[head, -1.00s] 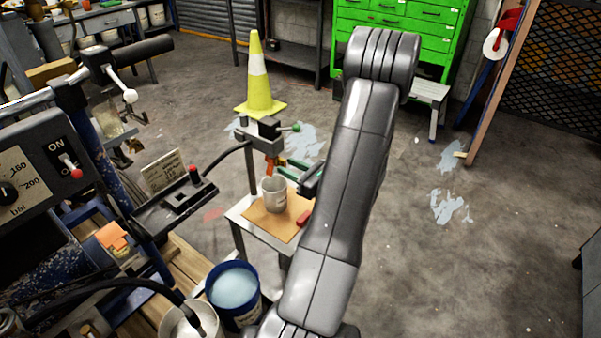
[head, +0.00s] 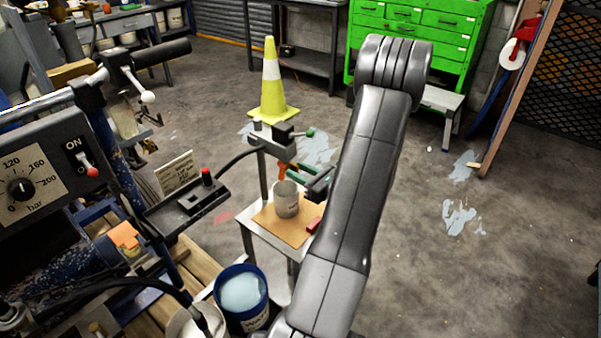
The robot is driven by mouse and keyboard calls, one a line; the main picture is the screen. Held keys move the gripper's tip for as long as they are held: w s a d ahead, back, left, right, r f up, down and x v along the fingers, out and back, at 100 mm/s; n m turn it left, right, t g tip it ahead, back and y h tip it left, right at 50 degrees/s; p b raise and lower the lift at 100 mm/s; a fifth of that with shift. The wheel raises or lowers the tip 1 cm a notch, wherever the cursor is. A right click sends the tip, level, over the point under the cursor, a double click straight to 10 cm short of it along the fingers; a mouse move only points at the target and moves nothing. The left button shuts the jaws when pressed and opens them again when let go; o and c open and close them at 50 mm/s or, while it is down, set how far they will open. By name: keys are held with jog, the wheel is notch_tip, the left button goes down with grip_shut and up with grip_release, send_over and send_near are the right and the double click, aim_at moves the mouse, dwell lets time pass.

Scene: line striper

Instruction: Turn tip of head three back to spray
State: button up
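The spray head is a dark block (head: 275,138) on an upright post, with a hose from the left and a green-ended lever (head: 310,133). Its orange tip (head: 283,171) hangs below the block. Which way the tip faces is too small to tell. My gripper (head: 295,172) has two green fingers reaching left from behind my arm, with their ends beside the orange tip. I cannot tell whether they touch it or are closed on it. A grey can (head: 286,199) stands just below the tip. My forearm hides part of the gripper's wrist.
The can stands on a small table with a brown board (head: 267,222), beside a red object (head: 314,225). A yellow cone (head: 271,90) rises behind. The machine's panel (head: 28,180), switch box (head: 199,198) and paint bucket (head: 240,298) crowd the left. Floor at right is clear.

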grip_shut()
jog(key=shift+f+n+b, duration=0.1)
jog(key=shift+n+b, duration=2.3)
jog(key=shift+b, duration=0.9)
jog(key=shift+n+b, duration=1.7)
jog(key=shift+b, duration=0.8)
jog(key=shift+n+b, duration=0.5)
jog(key=shift+b, duration=0.05)
jog(key=shift+b, duration=0.5)
jog(key=shift+n+b, duration=1.9)
jog(key=shift+b, duration=0.6)
jog(key=shift+n+b, duration=2.2)
jog(key=shift+b, duration=1.3)
jog(key=shift+n+b, duration=0.5)
jog(key=shift+b, duration=0.25)
